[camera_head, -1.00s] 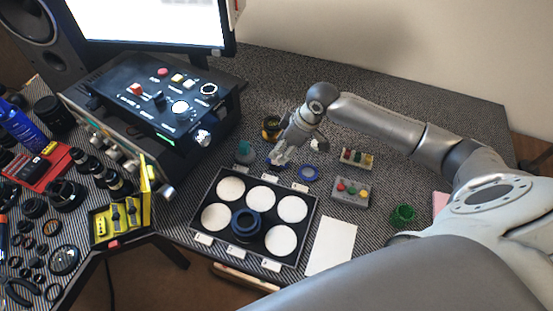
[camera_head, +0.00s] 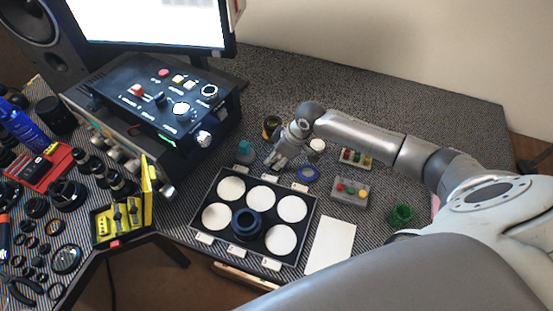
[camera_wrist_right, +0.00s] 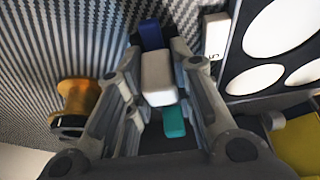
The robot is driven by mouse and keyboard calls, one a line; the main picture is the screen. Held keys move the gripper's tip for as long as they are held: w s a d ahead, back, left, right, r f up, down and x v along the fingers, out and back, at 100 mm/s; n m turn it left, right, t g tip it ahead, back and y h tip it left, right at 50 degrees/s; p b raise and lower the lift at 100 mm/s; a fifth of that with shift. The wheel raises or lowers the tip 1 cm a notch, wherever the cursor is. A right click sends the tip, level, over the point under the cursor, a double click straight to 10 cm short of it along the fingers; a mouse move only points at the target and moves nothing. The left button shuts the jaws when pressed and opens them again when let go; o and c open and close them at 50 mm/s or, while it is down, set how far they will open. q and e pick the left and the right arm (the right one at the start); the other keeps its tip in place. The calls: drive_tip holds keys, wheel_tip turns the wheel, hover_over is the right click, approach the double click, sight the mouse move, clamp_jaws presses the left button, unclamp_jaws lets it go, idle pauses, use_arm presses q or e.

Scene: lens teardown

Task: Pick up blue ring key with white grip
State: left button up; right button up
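The blue ring key with white grip shows in the right wrist view as a white block (camera_wrist_right: 157,80) with a blue part (camera_wrist_right: 151,36) at its far end. My right gripper (camera_wrist_right: 160,58) has its two fingers on either side of it, apart from each other, with a narrow gap visible at the left finger. In the head view my right gripper (camera_head: 276,160) points down at the mat behind the lens tray and hides the key. My left gripper is not in view.
A teal part (camera_wrist_right: 174,122) lies near the fingers. An amber-and-black cylinder (camera_head: 271,127) stands behind the gripper. Button blocks (camera_head: 349,192) and a green ring (camera_head: 401,214) are to the right.

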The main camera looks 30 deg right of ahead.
clamp_jaws()
drive_tip(key=shift+r, duration=0.6)
drive_tip(key=s+a+r+b, duration=0.1)
drive_tip(key=s+a+r, duration=0.8)
drive_tip(key=s+r, duration=0.1)
drive_tip(key=shift+s+r+b, duration=0.35)
drive_tip(key=shift+r, duration=0.55)
